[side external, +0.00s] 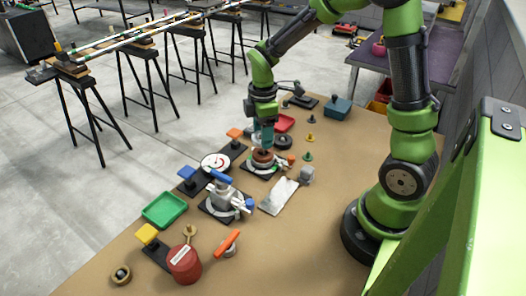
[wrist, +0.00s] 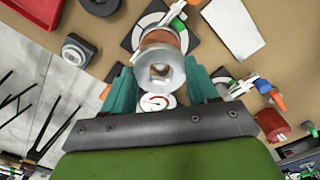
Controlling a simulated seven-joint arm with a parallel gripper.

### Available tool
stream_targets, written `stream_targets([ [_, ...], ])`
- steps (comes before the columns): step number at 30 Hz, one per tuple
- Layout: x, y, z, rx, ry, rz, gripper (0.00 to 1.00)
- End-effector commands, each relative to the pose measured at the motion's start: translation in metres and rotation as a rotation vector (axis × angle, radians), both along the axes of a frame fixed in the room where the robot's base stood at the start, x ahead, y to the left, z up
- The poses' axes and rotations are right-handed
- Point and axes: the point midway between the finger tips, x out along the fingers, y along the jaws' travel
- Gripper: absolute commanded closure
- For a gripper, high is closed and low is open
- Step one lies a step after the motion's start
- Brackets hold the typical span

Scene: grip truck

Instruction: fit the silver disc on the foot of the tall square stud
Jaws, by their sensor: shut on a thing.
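A round silver piece, which I take as the silver disc (wrist: 160,82), sits between the teal fingers of my gripper (wrist: 161,86) in the wrist view. A square shape, stud top or hole, shows at its centre; I cannot tell which. A reddish-brown round part (wrist: 161,40) lies just beyond it, over a black base plate with a white ring (wrist: 133,38). In the side view my gripper (side external: 263,149) points down at this reddish-brown part (side external: 262,157) on its black plate. The silver disc and the stud's foot are hidden there.
A silver fixture (side external: 223,195) with a blue handle stands nearer the camera. A red and white round dial (side external: 215,162), green tray (side external: 164,210), red canister (side external: 184,264) and grey-white sheet (side external: 279,196) lie around.

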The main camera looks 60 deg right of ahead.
Motion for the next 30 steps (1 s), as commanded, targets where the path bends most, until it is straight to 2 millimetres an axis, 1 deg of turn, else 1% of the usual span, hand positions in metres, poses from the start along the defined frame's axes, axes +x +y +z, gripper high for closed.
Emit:
stream_targets([
  [12,0.0,0.0,-0.012,0.0,0.001,-0.001,0.74],
  [30,0.0,0.0,-0.015,0.0,0.0,-0.001,0.74],
])
